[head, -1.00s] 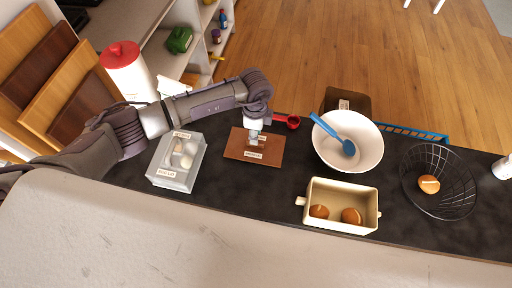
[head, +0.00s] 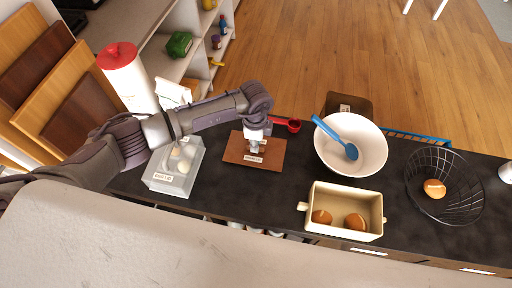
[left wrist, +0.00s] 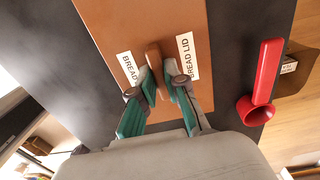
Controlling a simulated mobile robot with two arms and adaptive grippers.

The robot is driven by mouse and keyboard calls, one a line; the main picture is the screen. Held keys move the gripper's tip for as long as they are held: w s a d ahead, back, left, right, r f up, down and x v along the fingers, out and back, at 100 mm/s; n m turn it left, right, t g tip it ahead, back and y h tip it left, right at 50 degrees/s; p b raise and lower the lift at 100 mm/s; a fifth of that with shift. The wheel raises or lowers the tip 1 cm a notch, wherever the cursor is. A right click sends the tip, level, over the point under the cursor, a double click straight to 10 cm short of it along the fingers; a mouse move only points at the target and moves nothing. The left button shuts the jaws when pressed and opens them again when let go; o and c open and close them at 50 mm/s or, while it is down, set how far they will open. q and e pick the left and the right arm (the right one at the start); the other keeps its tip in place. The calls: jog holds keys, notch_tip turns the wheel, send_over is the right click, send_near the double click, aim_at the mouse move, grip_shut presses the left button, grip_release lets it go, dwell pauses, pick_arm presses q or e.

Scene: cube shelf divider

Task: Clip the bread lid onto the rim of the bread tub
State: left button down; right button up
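The bread lid (head: 268,157) is a flat brown panel with white labels and a raised bar handle, lying on the dark counter. It fills the upper middle of the left wrist view (left wrist: 110,20), where its labels read bread lid. My left gripper (head: 254,142) is over the middle of the lid, pointing down. In the left wrist view its teal fingers (left wrist: 157,75) are on both sides of the handle and look closed on it. A dark brown container (head: 345,100) with a small label stands behind the white bowl; it may be the bread tub, but its label is unreadable. My right gripper is not in view.
A clear labelled box (head: 172,186) stands left of the lid. A red scoop (head: 293,125) lies behind it. A white bowl (head: 372,162) with a blue spoon, a cream dish (head: 347,230) with two buns and a black wire basket (head: 470,205) fill the right side.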

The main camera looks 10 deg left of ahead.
pick_arm(q)
jog(key=shift+r, duration=0.2)
dwell(0.3)
jog(key=shift+r+p, duration=0.55)
jog(key=shift+p, duration=0.15)
notch_tip(320, 180, up, 7)
jog(key=p, duration=0.6)
